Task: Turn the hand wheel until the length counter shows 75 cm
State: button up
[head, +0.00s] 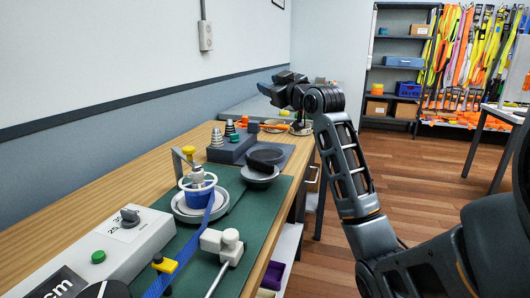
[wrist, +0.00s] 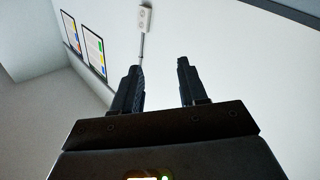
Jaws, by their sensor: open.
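A white ring with spokes (head: 183,181), which looks like the hand wheel, sits around the top of a blue reel (head: 196,198) on a round grey base. A blue strap (head: 182,262) runs from the reel toward the front edge of the view. A dark display marked "cm" (head: 64,284), seemingly the length counter, is cut off at the lower left; its number is not visible. My gripper (head: 268,84) is raised above the far end of the bench, well beyond the wheel. It is open and empty; its two fingers show apart in the wrist view (wrist: 158,70).
A grey console with a dial (head: 130,216) and a green button (head: 98,256) lies along the left. A white clamp-like fitting (head: 222,243) and a yellow-topped part (head: 164,266) stand near the strap. Weights on a grey block (head: 230,148) and a black-topped dish (head: 262,172) lie beyond the wheel.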

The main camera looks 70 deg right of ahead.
jog(key=s+a+f+g+y, duration=0.1)
jog(key=s+a+f+y, duration=0.2)
jog(key=f, duration=0.5)
jog(key=g+y+p, duration=0.1)
jog(key=y, duration=0.3)
send_near(266, 162)
jog(key=shift+x, duration=1.25)
jog(key=shift+w+y, duration=0.2)
jog(key=shift+y, duration=0.1)
jog(key=x, duration=0.7)
jog(key=shift+w+d+f, duration=0.1)
jog(key=shift+w, duration=0.05)
jog(key=shift+c, duration=0.2)
grip_shut()
